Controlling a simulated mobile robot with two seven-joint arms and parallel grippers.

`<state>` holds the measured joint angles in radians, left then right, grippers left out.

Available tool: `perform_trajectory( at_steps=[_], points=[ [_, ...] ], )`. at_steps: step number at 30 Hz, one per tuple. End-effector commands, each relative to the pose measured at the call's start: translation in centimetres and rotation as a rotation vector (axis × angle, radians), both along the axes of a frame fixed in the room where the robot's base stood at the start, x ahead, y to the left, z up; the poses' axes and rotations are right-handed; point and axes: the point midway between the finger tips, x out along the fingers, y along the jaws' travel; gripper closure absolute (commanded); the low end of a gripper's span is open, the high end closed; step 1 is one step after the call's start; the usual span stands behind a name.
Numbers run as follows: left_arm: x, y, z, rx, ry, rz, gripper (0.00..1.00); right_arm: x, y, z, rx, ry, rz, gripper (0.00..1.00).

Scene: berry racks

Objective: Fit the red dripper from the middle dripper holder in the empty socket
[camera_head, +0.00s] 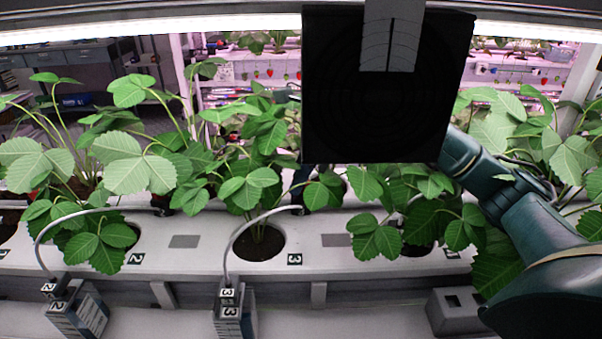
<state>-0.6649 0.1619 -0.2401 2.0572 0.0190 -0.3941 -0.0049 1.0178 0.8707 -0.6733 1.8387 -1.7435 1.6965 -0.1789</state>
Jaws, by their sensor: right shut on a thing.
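My right arm comes in from the right, over the plants. Its black hand covers the top middle of the view, and its pale grey fingers (391,35) point up, with only a thin dark line between them. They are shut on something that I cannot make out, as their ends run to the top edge. I cannot make out a red dripper. A small holder marked 3 (233,310) stands at the front middle, and one marked 2 (78,308) at the front left. Thin grey tubes arch from both towards the plants. A grey block (455,312) with a dark opening stands at front right. My left gripper is not in view.
A white planting gutter (190,265) runs across the view, with leafy strawberry plants (245,140) in round holes. Number tags lie beside the holes. Leaves crowd around my right arm. More racks with red berries show behind, and a bright lamp strip crosses the top.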

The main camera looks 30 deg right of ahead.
Motion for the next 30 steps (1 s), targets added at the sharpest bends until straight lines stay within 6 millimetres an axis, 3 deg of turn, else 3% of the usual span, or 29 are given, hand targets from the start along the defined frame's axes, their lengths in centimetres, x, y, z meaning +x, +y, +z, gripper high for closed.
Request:
perform_trajectory(
  at_steps=[14,15,23,28,30],
  points=[
    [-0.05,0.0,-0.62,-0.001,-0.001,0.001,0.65,0.0,-0.01,-0.89,0.0,0.0,0.0,0.94],
    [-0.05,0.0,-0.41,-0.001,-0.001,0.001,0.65,0.01,-0.01,-0.69,-0.001,-0.001,0.0,0.7],
    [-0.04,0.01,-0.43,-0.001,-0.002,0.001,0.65,0.0,0.0,-0.68,0.0,0.0,0.0,0.49],
    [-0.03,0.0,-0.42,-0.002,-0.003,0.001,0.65,0.0,0.0,-0.68,0.0,0.0,0.0,0.48],
    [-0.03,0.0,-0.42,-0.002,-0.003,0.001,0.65,0.0,0.0,-0.69,0.0,0.0,0.0,0.42]
  ],
)
